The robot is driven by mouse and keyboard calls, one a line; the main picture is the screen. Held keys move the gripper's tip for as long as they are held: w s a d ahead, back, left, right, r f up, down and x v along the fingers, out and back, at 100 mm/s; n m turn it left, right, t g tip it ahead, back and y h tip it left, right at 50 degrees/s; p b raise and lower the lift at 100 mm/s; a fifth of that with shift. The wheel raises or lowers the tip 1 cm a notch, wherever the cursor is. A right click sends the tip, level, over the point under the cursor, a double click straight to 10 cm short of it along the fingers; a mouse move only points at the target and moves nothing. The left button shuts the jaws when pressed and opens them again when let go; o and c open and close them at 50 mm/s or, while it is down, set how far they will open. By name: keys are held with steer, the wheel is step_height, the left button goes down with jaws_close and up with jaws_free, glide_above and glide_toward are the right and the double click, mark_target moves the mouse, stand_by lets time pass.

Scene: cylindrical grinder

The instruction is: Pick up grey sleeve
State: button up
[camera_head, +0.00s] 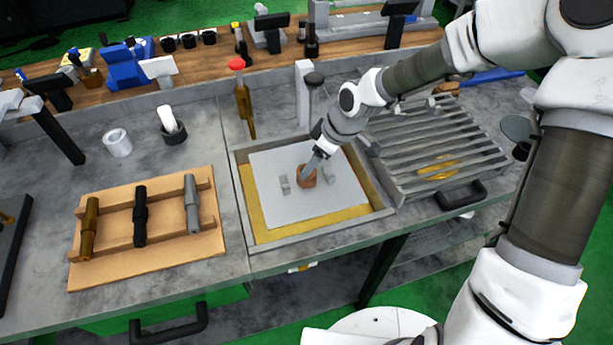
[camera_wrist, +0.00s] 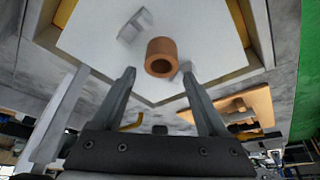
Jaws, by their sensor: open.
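My gripper (camera_head: 310,167) points down into the shallow tray on the bench, with its jaws open. In the wrist view its two fingers (camera_wrist: 158,76) are apart, with a copper-brown sleeve (camera_wrist: 160,45) just beyond and between the tips. That brown sleeve (camera_head: 306,181) stands on the white sheet in the tray. A small grey piece (camera_head: 285,185) lies left of it, also in the wrist view (camera_wrist: 135,25). Another grey piece (camera_head: 328,173) lies to its right, partly hidden in the wrist view (camera_wrist: 184,71). I cannot tell which of these is a sleeve. A light grey ring (camera_head: 117,142) stands on the bench at left.
The tray's raised rim (camera_head: 325,228) surrounds the pieces. A slatted rack (camera_head: 435,145) is close on the right. A wooden holder (camera_head: 150,262) with three rods is at left. A red-capped bottle (camera_head: 242,95) and a dark-topped post (camera_head: 313,92) stand behind the tray.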

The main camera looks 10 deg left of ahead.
steer(key=shift+x, duration=2.75)
steer(key=shift+s+d, duration=0.1)
steer(key=shift+d, duration=0.05)
jaws_close()
